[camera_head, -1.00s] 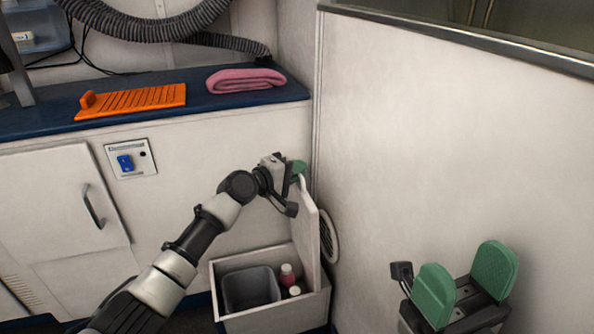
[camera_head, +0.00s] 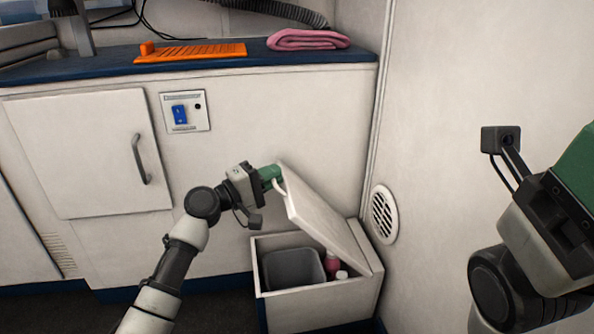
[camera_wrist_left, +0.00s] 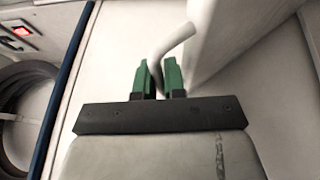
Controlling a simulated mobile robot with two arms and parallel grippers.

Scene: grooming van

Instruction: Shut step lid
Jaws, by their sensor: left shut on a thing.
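The white step box (camera_head: 312,309) stands on the floor in the corner. Its white lid (camera_head: 325,221) is hinged along the right side and slants partway open over the box. My left gripper (camera_head: 272,178) is at the lid's raised upper edge. In the left wrist view, the green fingers (camera_wrist_left: 158,78) are shut on the lid's curved pale handle (camera_wrist_left: 176,43). My right gripper (camera_head: 578,175) is partly in view at the right edge, away from the lid; its fingers are mostly cut off.
Inside the box are a grey bin (camera_head: 293,268) and small bottles (camera_head: 332,262). A white wall with a round vent (camera_head: 384,214) rises close on the right. A cabinet door (camera_head: 92,152) is at left. The counter holds an orange slatted piece (camera_head: 192,52) and a pink towel (camera_head: 307,40).

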